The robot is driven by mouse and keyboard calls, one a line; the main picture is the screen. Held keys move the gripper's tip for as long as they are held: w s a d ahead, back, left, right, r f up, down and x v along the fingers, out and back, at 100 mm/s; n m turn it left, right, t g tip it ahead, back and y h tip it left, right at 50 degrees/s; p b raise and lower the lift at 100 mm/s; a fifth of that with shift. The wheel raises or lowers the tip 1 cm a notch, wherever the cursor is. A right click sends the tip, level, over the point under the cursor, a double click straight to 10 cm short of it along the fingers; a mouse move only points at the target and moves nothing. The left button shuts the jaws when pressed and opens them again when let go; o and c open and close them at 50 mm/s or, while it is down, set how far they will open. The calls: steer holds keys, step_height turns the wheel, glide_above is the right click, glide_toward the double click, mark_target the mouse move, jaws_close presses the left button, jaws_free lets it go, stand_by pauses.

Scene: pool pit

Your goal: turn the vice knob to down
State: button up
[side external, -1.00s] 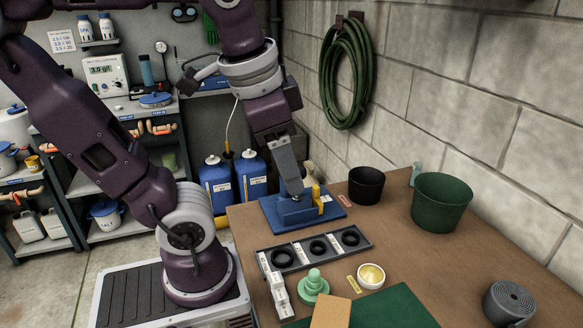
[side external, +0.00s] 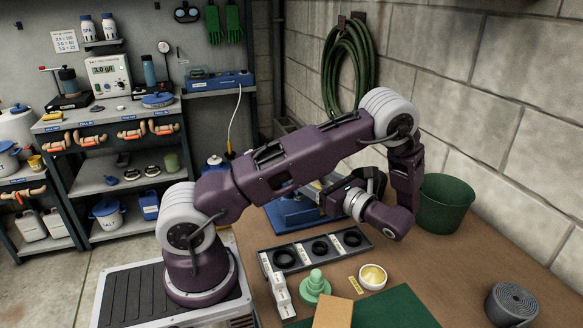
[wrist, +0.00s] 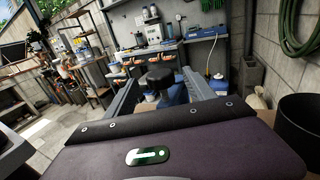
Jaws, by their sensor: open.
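The vice (side external: 290,214) stands on the brown bench with its blue base showing; my arm covers most of its upper part in the side view. In the wrist view a black knob (wrist: 160,77) shows between my fingers, with blue parts of the vice (wrist: 198,90) behind it. My gripper (wrist: 161,86) is open, with one finger on each side of the knob; I cannot tell whether either finger touches it. In the side view my wrist is low at the right of the vice, pointing left toward it, and the fingertips are mostly hidden.
A tray with black rings (side external: 279,270) lies in front of the vice. A green stepped piece (side external: 315,288) and white bowl (side external: 372,284) sit nearer.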

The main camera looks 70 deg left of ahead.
steer(key=x, duration=0.7)
steer(key=shift+d, duration=0.1)
steer(key=c, duration=1.4)
